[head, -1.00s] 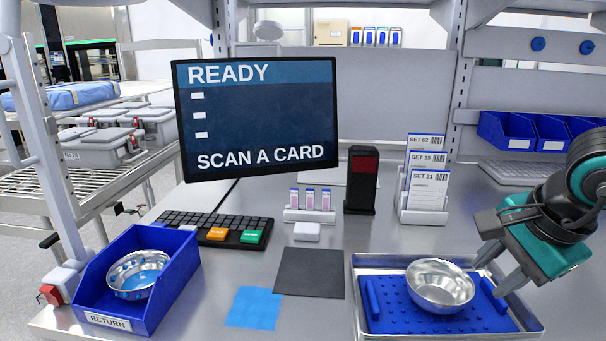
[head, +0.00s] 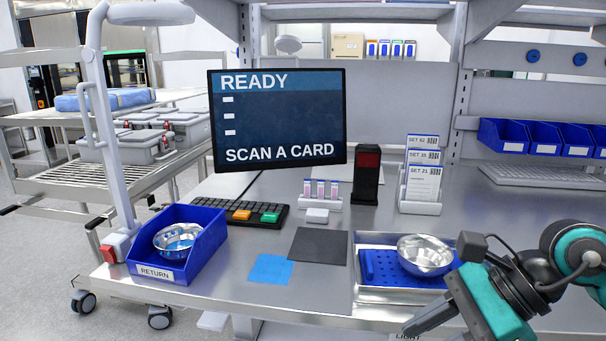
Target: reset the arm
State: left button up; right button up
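My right arm comes in from the right edge in the head view. Its gripper (head: 428,318) is low at the front edge of the bench, in front of the metal tray (head: 385,295), with its fingers pointing down and left. Only one finger shows clearly, so I cannot tell how far it is open. I see nothing held in it. A steel bowl (head: 424,252) sits on the blue perforated mat (head: 378,268) in the tray, apart from the gripper. My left gripper is not in view.
A blue RETURN bin (head: 210,258) holds another steel bowl (head: 177,238). A screen (head: 280,120) reads READY, SCAN A CARD. A keyboard (head: 195,215), dark scanner post (head: 367,175), card rack (head: 421,190), dark pad (head: 318,246) and blue cloth (head: 270,269) are on the bench.

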jog(key=w+a+r+m+t+y, duration=0.2)
jog(key=a+m+t+y, duration=0.45)
jog(key=m+y, duration=0.7)
jog(key=w+d+f+m+t+h, duration=0.1)
jog(key=d+f+m+t+h, duration=0.25)
jog(key=f+m+h, duration=0.85)
jog(key=d+f+m+t+h, duration=0.3)
jog(key=f+m+t+h, duration=0.25)
jog(key=m, duration=1.25)
jog(key=s+f+m+g+h, duration=0.2)
jog(key=s+f+m+g, duration=0.4)
jog(key=f, duration=0.8)
jog(key=s+m, duration=0.2)
jog(key=s, duration=0.1)
jog(key=shift+h, duration=0.3)
